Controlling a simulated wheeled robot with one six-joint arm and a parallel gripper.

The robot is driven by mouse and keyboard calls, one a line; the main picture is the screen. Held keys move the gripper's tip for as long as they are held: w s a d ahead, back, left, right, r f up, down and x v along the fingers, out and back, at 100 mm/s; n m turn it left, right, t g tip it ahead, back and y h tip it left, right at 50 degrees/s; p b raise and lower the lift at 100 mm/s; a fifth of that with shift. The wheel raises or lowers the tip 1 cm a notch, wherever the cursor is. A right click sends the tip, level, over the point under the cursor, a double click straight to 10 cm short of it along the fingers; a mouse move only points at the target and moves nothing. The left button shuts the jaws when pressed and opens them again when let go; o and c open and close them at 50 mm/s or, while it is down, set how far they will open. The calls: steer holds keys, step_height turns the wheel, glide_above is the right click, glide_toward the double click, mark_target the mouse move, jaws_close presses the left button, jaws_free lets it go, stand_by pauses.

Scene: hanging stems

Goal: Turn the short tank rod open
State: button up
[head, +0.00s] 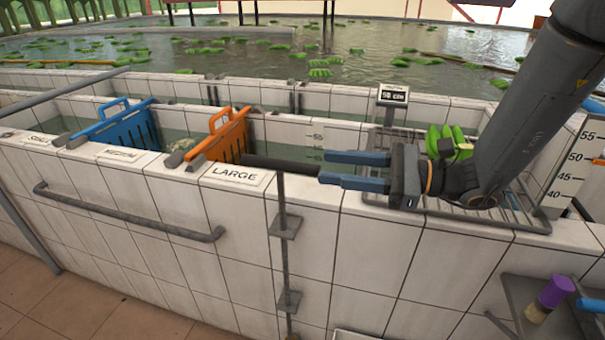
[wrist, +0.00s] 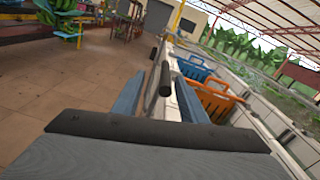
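A dark horizontal rod (head: 282,165), which I take to be the tank rod, lies along the wall top just right of the orange slotted gate. A thin vertical bar (head: 283,225) runs down the wall front below it. My gripper (head: 323,168) is open, with its two blue fingers pointing left towards the rod's near end. In the wrist view the rod (wrist: 165,78) shows end-on between the spread fingers of my gripper (wrist: 160,82), with gaps at the sides. I cannot tell how far the fingers overlap the rod.
The orange gate (head: 222,138) and blue gate (head: 118,125) stand in the tank channels. A grey rail (head: 130,212) sticks out from the tiled wall. A wire rack (head: 450,208) with green bananas (head: 440,135) and a scale display (head: 393,95) lie near my arm.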

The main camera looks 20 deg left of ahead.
mark_target(284, 165)
steer(key=shift+w+a+f, duration=0.3)
steer(key=shift+a+f, duration=0.1)
steer(key=shift+a, duration=0.9)
steer(key=shift+w+a+f, duration=0.3)
steer(key=shift+a+f, duration=0.1)
steer(key=shift+a, duration=0.95)
steer(key=shift+w+a+f, duration=0.3)
steer(key=shift+a+f, duration=0.1)
steer(key=shift+a, duration=0.9)
jaws_close()
